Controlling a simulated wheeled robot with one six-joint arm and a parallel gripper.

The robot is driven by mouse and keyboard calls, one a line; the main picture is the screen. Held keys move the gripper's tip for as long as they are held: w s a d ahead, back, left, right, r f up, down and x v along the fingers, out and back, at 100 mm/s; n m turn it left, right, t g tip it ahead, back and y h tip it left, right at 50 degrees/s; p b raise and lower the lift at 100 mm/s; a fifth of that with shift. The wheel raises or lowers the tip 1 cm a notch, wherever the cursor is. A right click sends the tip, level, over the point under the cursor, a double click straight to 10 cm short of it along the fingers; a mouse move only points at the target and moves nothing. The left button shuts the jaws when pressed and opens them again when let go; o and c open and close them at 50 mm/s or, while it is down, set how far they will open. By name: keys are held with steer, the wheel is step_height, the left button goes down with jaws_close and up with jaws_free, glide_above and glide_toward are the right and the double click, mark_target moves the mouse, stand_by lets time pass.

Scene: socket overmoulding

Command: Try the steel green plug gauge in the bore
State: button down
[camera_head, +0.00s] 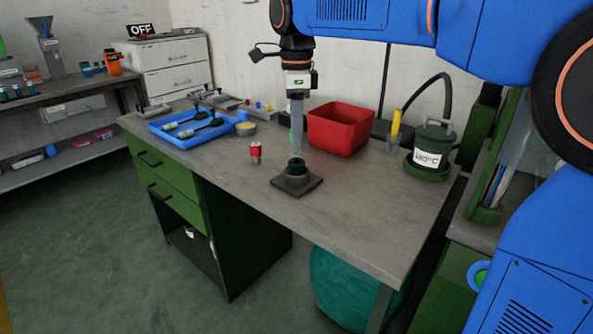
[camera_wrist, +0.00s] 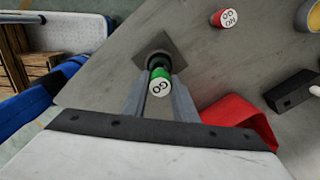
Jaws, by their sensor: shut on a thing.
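The green plug gauge (camera_wrist: 160,84), marked GO on its end, is between the fingers of my gripper (camera_wrist: 160,100), which is shut on it. In the head view my gripper (camera_head: 298,150) points straight down above the dark socket piece (camera_head: 297,167), which stands on a square base plate (camera_head: 297,187). The plate also shows in the wrist view (camera_wrist: 146,61), just beyond the gauge. The fingers mostly hide the gauge in the head view. The bore is hidden, so I cannot tell whether the gauge's lower end is in it or above it.
A red NO GO gauge (camera_head: 255,153) stands on the bench (camera_head: 225,170) left of the socket. A red bin (camera_head: 341,130) is close behind my gripper. A blue tray (camera_head: 180,135) with tools lies left, and a dark green pot (camera_head: 431,150) stands right. The front bench is clear.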

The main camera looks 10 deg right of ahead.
steer(key=shift+r, duration=1.8)
steer(key=shift+s, duration=0.1)
